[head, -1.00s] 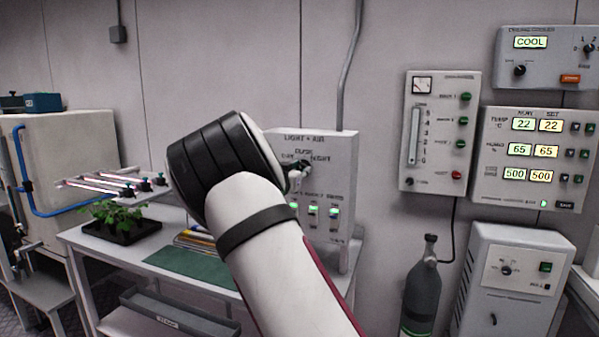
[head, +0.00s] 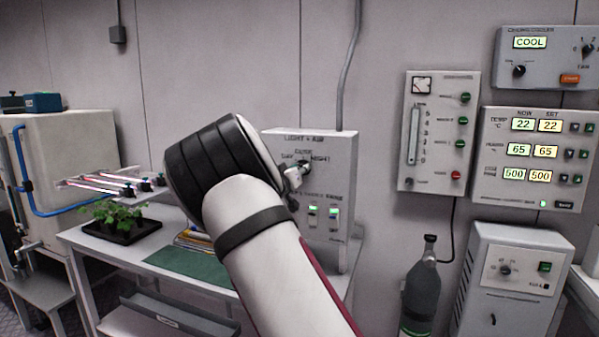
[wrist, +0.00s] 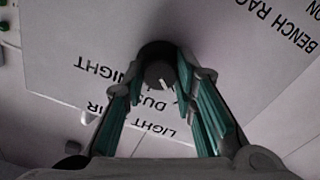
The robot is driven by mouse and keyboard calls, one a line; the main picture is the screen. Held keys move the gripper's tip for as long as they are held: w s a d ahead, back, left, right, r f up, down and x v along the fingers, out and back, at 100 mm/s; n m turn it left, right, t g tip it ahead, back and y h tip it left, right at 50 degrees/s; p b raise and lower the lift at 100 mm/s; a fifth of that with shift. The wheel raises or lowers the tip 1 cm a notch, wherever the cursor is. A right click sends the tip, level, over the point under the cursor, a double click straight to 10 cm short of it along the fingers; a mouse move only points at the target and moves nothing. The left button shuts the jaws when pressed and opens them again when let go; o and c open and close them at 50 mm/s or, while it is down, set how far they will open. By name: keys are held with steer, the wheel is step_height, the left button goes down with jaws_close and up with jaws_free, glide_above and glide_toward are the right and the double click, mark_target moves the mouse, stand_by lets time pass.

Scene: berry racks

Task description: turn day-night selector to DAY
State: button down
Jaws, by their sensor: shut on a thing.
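The day-night selector is a dark round knob with a white pointer mark (wrist: 159,76) on the upright light-and-air panel (head: 340,185). My gripper (wrist: 160,72) is around the knob, its green-lined fingers on either side and shut on it. In the wrist view the panel lettering is upside down. The pointer aims down and slightly right, near the partly covered DUSK label. NIGHT is readable at left; the DAY label is hidden behind a finger. In the head view my gripper (head: 293,182) shows partly behind my wrist, against the panel, with DAY and NIGHT lettering beside it.
Lit switches (head: 332,211) sit below the knob, close to my gripper. The panel stands on a bench (head: 185,278) with a green mat and a potted plant tray (head: 125,235). A gas cylinder (head: 422,285) and wall-mounted control boxes (head: 440,130) are to the right.

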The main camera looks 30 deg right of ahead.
steer(key=c, duration=1.3)
jaws_free()
steer(key=v, duration=1.2)
